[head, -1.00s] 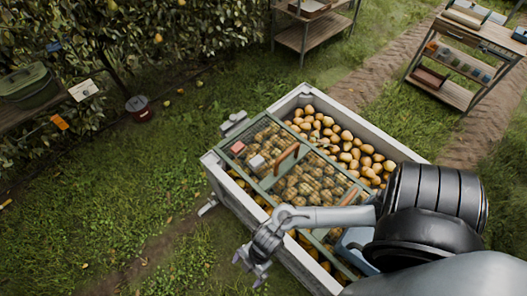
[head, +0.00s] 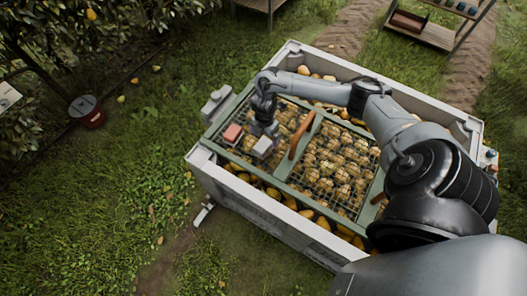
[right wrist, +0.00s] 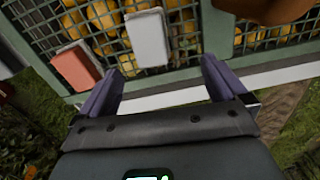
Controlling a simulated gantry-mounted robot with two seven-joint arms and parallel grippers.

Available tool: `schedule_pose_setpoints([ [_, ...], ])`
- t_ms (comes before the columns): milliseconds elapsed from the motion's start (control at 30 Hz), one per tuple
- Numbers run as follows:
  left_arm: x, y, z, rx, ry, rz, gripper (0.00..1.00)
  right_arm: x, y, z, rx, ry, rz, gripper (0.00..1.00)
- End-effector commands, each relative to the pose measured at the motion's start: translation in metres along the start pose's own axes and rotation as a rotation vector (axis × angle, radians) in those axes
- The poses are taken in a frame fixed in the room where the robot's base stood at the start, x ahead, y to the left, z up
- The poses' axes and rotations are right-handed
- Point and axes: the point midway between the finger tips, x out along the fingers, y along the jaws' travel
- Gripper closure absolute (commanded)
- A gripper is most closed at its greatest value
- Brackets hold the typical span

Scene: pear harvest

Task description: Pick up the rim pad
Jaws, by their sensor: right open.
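Two small blocks lie on the green-framed mesh lid over the bin: a pale grey-white block (head: 263,147) and a red block (head: 232,133). I cannot tell for sure which is the rim pad. My right gripper (head: 263,125) is above the lid, close to the pale block. In the right wrist view its purple-grey fingers (right wrist: 160,82) are apart and empty. The pale block (right wrist: 148,38) shows just beyond and between them, and the red block (right wrist: 77,67) is to the left. My left gripper is not in view.
The pale bin (head: 250,206) is full of pears under the mesh lid, which has brown handles (head: 302,135). A grey fitting (head: 217,100) sits at the bin's left corner. A red pot (head: 87,111) stands on the grass. A shelf (head: 425,30) stands at the back right.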

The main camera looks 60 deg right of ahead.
Motion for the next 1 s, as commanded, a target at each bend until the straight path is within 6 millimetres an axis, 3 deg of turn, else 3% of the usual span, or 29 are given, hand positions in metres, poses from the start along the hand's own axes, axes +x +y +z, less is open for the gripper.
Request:
schedule_pose_setpoints([
  [300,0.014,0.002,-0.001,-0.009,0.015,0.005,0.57,0.040,0.007,-0.002,0.001,0.004,0.012,0.01],
  [633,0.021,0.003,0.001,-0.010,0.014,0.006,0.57,0.060,0.008,0.000,0.000,0.003,0.013,0.01],
  [1000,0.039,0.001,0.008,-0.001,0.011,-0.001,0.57,0.102,0.012,0.007,-0.001,0.004,0.013,0.01],
])
